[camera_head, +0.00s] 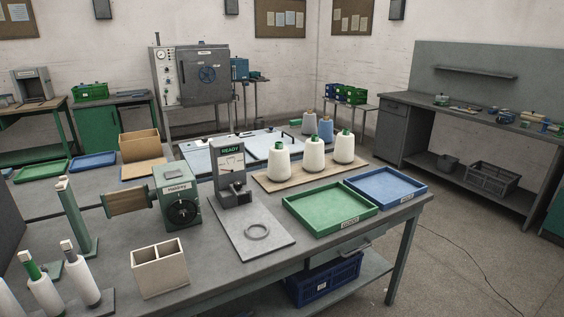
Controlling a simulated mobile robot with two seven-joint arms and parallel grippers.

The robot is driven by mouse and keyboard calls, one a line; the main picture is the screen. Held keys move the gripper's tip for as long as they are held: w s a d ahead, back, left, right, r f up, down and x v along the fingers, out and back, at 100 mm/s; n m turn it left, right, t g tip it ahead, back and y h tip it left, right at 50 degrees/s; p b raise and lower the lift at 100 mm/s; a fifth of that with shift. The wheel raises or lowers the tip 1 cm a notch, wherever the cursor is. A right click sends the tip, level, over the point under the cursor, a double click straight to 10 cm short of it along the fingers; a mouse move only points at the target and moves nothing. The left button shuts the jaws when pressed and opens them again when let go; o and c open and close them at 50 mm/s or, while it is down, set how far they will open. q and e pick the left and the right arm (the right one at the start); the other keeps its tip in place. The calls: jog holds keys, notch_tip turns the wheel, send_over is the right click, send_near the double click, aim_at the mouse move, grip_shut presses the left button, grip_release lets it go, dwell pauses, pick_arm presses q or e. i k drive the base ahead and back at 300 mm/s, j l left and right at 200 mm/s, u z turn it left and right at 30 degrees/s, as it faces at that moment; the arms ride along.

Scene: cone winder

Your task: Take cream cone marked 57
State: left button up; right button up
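Three cream cones stand upright on a wooden board on the table: a left one (279,164), a middle one (314,156) and a right one (344,149). Each has a green top. Behind them stand a pale cone (309,124) with a dark top and a bluish cone (326,129). No number can be read on any cone, so I cannot tell which is marked 57. Neither of my grippers is in view.
A green tray (302,222) and a blue tray (413,199) lie at the table's right front. A grey instrument (231,160) reading READY stands left of the cones. A winder (177,195), a two-compartment box (160,285) and white bobbins (44,296) are at the left.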

aim_at(278, 167)
jog(key=i+l, duration=0.2)
jog(key=l, duration=0.15)
jog(key=i+l+u, duration=0.15)
jog(key=l, duration=0.15)
jog(key=i+l, duration=0.2)
jog(key=l, duration=0.15)
jog(key=i+l+u, duration=0.1)
jog(key=l, duration=0.3)
jog(key=i+l, duration=0.2)
jog(key=l, duration=0.15)
jog(key=i+l+u, duration=0.15)
jog(key=l, duration=0.2)
jog(key=i+l, duration=0.15)
jog(key=l, duration=0.25)
